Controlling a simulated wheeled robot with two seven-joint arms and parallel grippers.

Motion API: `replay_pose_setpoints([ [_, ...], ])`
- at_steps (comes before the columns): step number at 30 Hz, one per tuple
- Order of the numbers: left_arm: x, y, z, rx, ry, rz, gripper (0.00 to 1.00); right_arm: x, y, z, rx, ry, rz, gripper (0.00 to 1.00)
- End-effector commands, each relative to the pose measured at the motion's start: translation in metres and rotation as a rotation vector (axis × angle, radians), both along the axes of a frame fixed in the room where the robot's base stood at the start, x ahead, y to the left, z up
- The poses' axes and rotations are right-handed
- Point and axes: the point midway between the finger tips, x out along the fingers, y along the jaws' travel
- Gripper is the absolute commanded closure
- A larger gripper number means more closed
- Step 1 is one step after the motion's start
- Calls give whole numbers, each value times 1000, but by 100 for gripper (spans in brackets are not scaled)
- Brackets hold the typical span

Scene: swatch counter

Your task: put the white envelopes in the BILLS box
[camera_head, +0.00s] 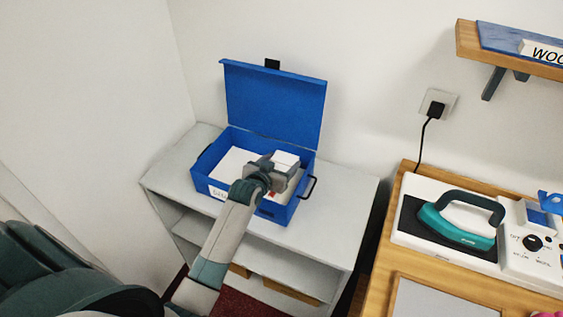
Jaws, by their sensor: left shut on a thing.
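The blue box (275,211) stands on a grey-white cabinet with its lid (272,103) raised. A white label on its front is partly hidden by my left arm; only its first letters show. White paper, seemingly an envelope (234,163), lies inside on the left. My left gripper (279,182) is inside or just above the right part of the box, shut on a white envelope that it mostly hides. A small red mark shows by the fingers. I cannot tell whether the held envelope touches the box floor. My right gripper is not in view.
The cabinet top (335,200) is clear around the box. To the right, a wooden counter (380,262) holds a teal iron (458,225) and a white device with a knob (533,243). A wooden shelf (468,42) hangs above, and a plug (436,108) sits in the wall.

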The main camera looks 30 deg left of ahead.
Motion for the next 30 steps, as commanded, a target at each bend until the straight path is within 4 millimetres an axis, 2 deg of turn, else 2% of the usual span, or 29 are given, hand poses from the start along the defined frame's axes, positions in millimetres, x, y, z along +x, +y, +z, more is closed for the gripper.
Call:
replay_pose_setpoints([
  [20,0,0,-12,-1,0,0,57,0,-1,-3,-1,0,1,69],
  [21,0,0,-12,-1,0,0,29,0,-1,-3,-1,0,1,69],
  [23,0,0,-12,-1,0,0,15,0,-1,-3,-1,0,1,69],
  [30,0,0,-12,-1,0,0,15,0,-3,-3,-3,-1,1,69],
])
